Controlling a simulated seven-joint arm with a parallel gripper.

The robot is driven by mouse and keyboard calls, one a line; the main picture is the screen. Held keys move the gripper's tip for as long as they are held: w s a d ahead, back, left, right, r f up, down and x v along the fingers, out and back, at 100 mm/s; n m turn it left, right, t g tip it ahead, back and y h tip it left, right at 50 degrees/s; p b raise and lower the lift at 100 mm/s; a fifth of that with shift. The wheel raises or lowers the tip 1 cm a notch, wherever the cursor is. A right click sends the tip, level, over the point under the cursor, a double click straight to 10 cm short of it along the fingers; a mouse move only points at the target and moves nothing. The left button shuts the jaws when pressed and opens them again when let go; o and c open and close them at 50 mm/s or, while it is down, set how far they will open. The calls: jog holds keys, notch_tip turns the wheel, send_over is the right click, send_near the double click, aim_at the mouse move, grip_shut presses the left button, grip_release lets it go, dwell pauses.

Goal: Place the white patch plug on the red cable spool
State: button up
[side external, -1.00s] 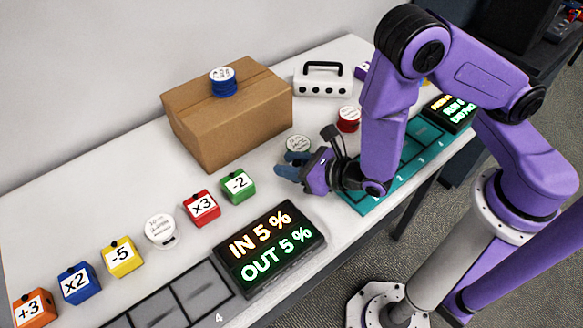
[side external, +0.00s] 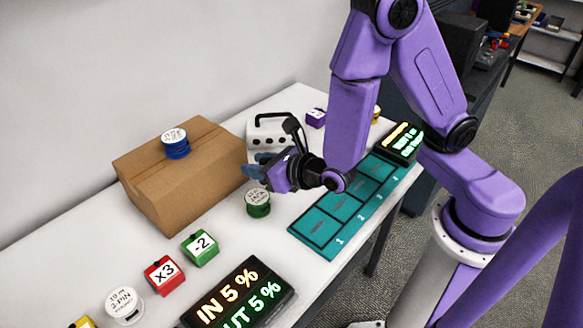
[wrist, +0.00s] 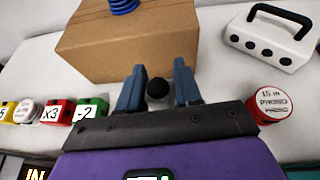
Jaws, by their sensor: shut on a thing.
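My gripper (side external: 259,166) is in the air over the table, above and just behind the green spool. In the wrist view its two blue-grey fingers (wrist: 159,75) stand around a round black knob (wrist: 158,88). The body below the knob is hidden, so I cannot see a white plug there. The red cable spool (wrist: 278,104), with a white labelled top, stands on the table to the right of my fingers in the wrist view. In the side view my gripper and arm hide it.
A cardboard box (side external: 190,180) bears a blue spool (side external: 174,143). A white case (side external: 263,130) stands behind my gripper. The green spool (side external: 257,202), numbered blocks, a white spool (side external: 124,305), a teal tray (side external: 322,246) and a lit display (side external: 235,300) also occupy the table.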

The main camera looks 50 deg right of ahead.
jog(key=d+m+h, duration=0.2)
jog(key=d, duration=0.4)
jog(key=w+d+m+g+h, duration=0.1)
jog(key=d+m+h, duration=0.1)
jog(key=d, duration=0.4)
jog(key=w+d+m+g+h, duration=0.1)
jog(key=d+m+h, duration=0.2)
jog(key=d, duration=0.2)
jog(key=shift+w+d+f+h, duration=0.2)
jog(key=shift+d+f+h, duration=0.2)
jog(key=shift+a+f, duration=0.1)
jog(key=shift+f, duration=2.55)
jog(key=shift+f, duration=0.1)
jog(key=o, duration=1)
jog(key=shift+o, duration=0.2)
